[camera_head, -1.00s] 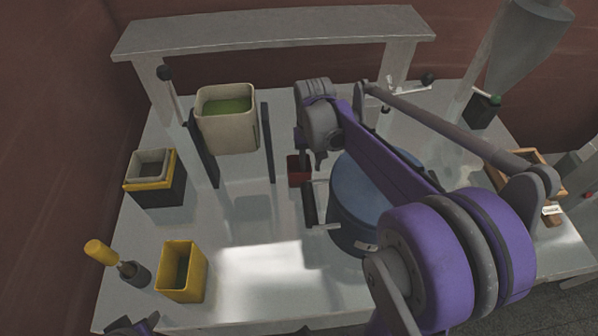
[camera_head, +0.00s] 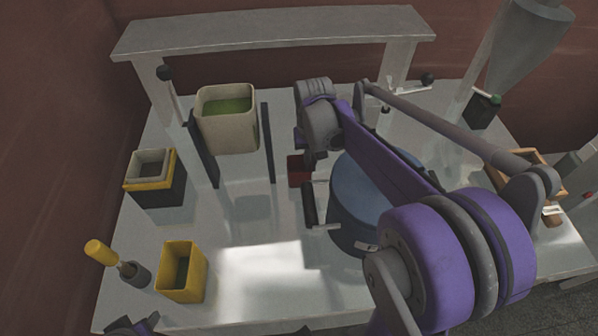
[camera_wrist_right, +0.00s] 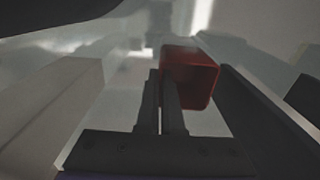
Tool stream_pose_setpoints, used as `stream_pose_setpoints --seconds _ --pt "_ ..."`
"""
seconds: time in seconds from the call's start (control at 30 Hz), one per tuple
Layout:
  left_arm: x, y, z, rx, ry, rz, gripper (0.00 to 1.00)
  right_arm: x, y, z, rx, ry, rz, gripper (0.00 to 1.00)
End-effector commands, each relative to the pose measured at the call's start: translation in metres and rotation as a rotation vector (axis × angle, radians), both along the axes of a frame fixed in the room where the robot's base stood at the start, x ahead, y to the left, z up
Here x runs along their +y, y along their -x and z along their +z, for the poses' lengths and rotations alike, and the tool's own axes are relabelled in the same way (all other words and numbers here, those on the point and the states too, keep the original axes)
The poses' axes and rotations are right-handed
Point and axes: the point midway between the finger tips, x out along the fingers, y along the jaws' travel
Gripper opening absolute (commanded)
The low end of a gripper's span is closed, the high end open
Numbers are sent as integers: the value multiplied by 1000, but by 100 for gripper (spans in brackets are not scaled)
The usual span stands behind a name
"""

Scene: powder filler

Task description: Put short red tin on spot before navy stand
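The short red tin (camera_head: 298,174) stands on the grey worktop, just below my right gripper (camera_head: 310,162), which partly hides it. In the right wrist view the tin (camera_wrist_right: 200,84) lies at the fingertips. The two dark fingers (camera_wrist_right: 163,85) are close together at the tin's left wall and appear shut on it. An upright dark navy panel (camera_head: 267,140) stands left of the tin; I cannot tell surely if it belongs to the navy stand. Of my left arm only a small part shows at the bottom left, and its gripper fingers cannot be made out.
A cream bin (camera_head: 228,132) with green contents stands between dark panels. A blue drum (camera_head: 350,215) is right of the tin, under my arm. A yellow tin (camera_head: 168,282) and a yellow-handled tool (camera_head: 100,252) are front left. The worktop between is clear.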

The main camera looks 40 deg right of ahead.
Motion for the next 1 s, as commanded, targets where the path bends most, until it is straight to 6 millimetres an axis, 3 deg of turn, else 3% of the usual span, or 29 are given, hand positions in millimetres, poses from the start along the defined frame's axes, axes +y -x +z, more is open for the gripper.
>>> stream_pose_setpoints --seconds 0.77,1.0 --pt "0 0 0 0 0 0 50 0 0 0 0 0 0 0" --pt "0 -1 2 -2 0 0 50 0 0 17 0 0 0 0"
